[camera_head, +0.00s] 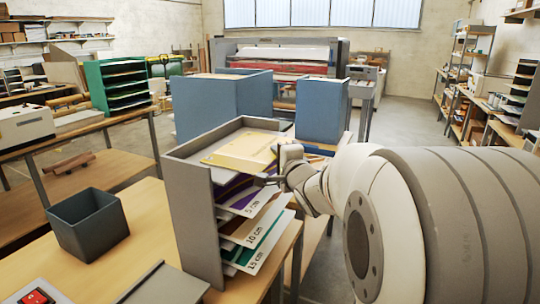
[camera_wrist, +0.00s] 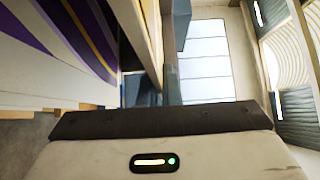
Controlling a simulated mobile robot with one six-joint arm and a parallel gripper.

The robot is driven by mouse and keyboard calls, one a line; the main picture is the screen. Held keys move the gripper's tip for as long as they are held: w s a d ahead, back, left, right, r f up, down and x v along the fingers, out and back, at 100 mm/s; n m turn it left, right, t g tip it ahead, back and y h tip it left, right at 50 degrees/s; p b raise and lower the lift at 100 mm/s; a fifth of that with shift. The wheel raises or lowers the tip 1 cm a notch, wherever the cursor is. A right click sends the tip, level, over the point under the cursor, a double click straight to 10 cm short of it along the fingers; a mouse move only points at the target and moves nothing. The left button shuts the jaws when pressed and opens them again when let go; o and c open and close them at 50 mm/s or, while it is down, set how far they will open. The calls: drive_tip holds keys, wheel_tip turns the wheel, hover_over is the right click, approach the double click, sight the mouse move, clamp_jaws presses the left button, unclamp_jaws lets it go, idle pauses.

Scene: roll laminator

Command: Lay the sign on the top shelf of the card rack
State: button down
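The sign is a pale yellow sheet (camera_head: 243,150) on the top of the grey card rack (camera_head: 196,230) in the head view, seemingly lying on the top shelf. In the wrist view a yellowish upright edge, likely the sign (camera_wrist: 150,40), stands ahead of my gripper. My gripper (camera_head: 277,164) is at the sign's right edge, at the rack's open side. Its fingers look apart, one near the sign's level and one lower; contact with the sign is unclear. Lower shelves hold several striped cards (camera_head: 262,240) marked in cm, also in the wrist view (camera_wrist: 50,50).
The rack stands on a wooden table (camera_head: 150,225) beside a dark open bin (camera_head: 88,224). Blue boxes (camera_head: 205,105) stand behind the rack, with the laminator (camera_head: 280,55) farther back. A red switch (camera_head: 37,297) is at the front left. My arm fills the right foreground.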

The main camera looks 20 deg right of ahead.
drive_tip(key=shift+r, duration=0.1)
drive_tip(key=c, duration=1.6)
unclamp_jaws()
